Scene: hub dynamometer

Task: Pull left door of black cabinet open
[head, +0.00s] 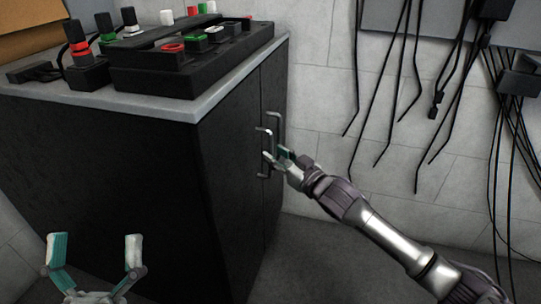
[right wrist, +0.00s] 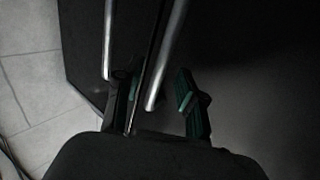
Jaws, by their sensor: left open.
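The black cabinet (head: 120,165) stands at the left in the head view, with its two doors facing right. The left door (head: 230,170) is the nearer one and looks shut. Its metal handle (head: 270,140) is a vertical bar beside the right door's handle (head: 280,128). My right gripper (head: 276,158) is at the handles. In the right wrist view its fingers (right wrist: 157,95) are spread, with the left door's handle (right wrist: 168,52) between them; contact is not clear. The other handle (right wrist: 108,40) is outside the fingers. My left gripper (head: 95,248) is open and empty, low in front of the cabinet's side.
A black control box (head: 190,60) with coloured buttons and several plugs stands on the grey cabinet top (head: 180,104). Black cables (head: 410,90) hang on the wall right of the cabinet. The floor (head: 315,260) before the doors looks clear, apart from my right arm above it.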

